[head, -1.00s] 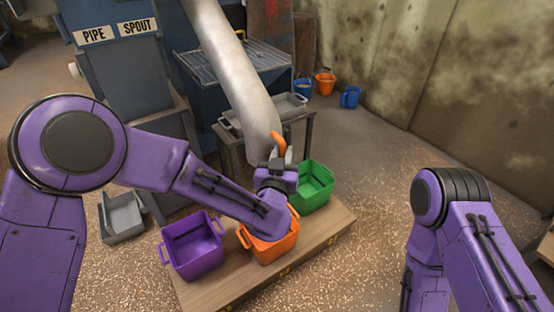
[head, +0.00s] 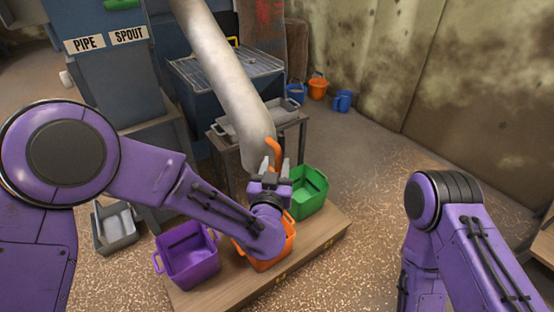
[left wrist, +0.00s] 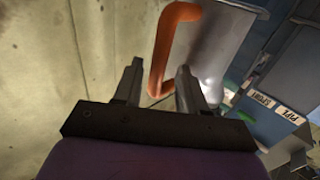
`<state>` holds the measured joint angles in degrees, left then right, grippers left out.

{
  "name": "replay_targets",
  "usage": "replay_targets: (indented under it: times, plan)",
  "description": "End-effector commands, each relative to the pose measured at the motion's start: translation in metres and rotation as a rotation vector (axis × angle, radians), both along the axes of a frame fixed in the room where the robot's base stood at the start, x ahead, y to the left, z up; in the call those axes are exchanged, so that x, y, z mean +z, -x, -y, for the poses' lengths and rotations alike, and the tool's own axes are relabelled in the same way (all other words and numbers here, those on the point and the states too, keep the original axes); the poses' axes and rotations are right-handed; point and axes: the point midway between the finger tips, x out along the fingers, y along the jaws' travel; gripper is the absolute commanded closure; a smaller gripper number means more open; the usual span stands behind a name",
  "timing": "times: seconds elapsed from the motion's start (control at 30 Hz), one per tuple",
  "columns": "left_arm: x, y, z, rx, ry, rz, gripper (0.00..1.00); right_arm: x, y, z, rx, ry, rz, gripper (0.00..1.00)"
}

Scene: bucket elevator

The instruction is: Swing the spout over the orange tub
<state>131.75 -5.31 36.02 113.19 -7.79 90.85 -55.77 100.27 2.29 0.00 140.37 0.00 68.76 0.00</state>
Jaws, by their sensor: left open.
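The grey spout pipe (head: 227,80) hangs down from the top and its lower end is near the orange tub. An orange handle (head: 274,152) is on its lower end; it also shows in the left wrist view (left wrist: 159,60). My left gripper (head: 276,166) is open beside the handle. In the left wrist view the handle's lower end lies between the two fingertips (left wrist: 157,82), not clamped. The orange tub (head: 284,250) stands on a wooden board, partly hidden by my left arm. My right gripper is out of view; only its arm shows at the right.
A purple tub (head: 188,262) stands left of the orange tub and a green tub (head: 310,193) right of it, on the wooden board (head: 325,232). A grey tray (head: 115,228) is on the floor at left. A metal stand (head: 290,130) is behind.

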Motion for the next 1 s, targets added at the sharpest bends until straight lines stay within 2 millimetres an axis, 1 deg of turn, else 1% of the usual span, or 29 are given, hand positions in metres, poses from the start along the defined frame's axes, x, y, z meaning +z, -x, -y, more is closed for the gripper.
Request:
replay_targets:
  times: [0.03,0.2,0.33,0.47,0.87,0.93,1.0]
  plan:
    - [0.002,0.013,0.0,-0.005,-0.004,0.0,0.59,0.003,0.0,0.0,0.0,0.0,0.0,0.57]
    - [0.002,0.052,-0.008,-0.003,-0.004,0.002,0.59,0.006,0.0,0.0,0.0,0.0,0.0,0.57]
    - [0.001,0.071,-0.011,-0.001,-0.001,0.001,0.59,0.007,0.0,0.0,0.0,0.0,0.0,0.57]
    - [0.001,0.078,-0.012,0.0,-0.001,0.001,0.59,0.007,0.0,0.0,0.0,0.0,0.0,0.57]
    - [0.001,0.077,-0.012,0.0,0.0,0.001,0.59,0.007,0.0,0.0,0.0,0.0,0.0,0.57]
    - [0.0,0.077,-0.012,-0.002,0.023,-0.005,0.59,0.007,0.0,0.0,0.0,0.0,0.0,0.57]
    - [-0.005,0.079,-0.007,-0.027,0.092,-0.042,0.59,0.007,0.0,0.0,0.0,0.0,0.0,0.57]
